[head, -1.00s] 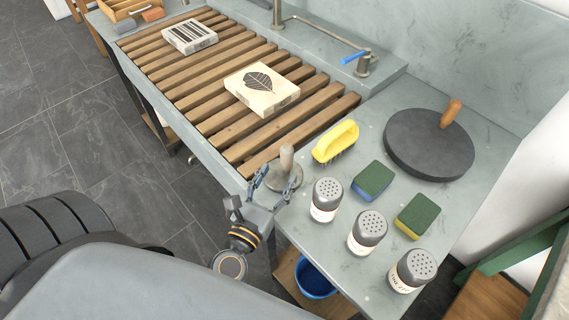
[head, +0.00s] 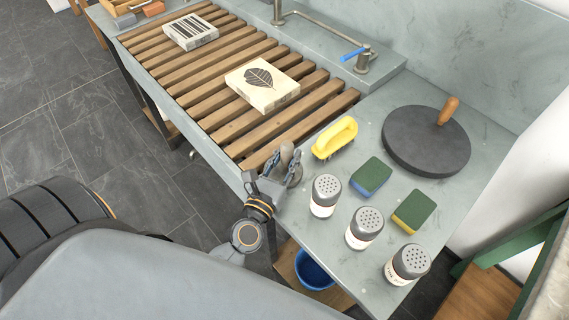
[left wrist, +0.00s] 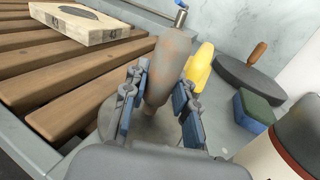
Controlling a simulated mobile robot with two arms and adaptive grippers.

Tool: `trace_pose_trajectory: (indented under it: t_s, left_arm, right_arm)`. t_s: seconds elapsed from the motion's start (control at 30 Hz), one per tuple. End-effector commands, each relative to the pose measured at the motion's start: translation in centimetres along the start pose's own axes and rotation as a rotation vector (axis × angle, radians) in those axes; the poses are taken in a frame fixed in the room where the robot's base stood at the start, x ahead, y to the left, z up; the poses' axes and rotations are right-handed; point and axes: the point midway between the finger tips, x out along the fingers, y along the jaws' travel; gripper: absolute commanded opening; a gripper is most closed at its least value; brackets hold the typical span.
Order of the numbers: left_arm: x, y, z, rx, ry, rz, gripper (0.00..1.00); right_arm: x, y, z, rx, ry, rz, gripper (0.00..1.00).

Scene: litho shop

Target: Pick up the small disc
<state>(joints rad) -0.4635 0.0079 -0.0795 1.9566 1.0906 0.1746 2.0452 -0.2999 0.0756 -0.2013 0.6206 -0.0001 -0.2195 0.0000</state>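The small disc (head: 296,178) is a grey round grinder with an upright handle, standing on the grey counter by the slatted rack's near right end. In the left wrist view its brownish-grey handle (left wrist: 170,60) rises between the blue-padded fingers of my left gripper (left wrist: 162,82). In the head view my left gripper (head: 281,164) is at the disc, one finger on each side of the handle. The fingers are open, with a gap visible on the right side; contact on the left side is unclear. The gripper hides part of the disc. My right gripper is not in view.
A yellow-handled brush (head: 335,138), sponges (head: 371,177) and shakers (head: 325,194) stand close to the right. A large dark disc (head: 425,142) with a wooden handle is farther back. The slatted rack (head: 215,95) holds two blocks. A blue bucket (head: 314,270) is below.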

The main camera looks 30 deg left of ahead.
Motion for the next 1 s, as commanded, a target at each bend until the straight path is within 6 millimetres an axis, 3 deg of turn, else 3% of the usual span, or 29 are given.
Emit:
trace_pose_trajectory:
  t_s: [0.07,0.57,0.87,1.0]
  left_arm:
    - [0.0,0.0,0.0,0.000,0.000,0.000,0.00]
    - [0.1,0.0,0.6,-0.001,-0.007,0.002,0.00]
    - [0.0,0.0,3.8,-0.006,-0.008,0.006,0.00]
    - [-1.3,1.3,5.9,-0.001,-0.006,0.005,0.00]
  right_arm:
    - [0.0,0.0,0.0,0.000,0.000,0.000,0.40]
    - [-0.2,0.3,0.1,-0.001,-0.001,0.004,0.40]
    - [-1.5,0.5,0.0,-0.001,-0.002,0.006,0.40]
    - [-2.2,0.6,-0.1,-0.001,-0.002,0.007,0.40]
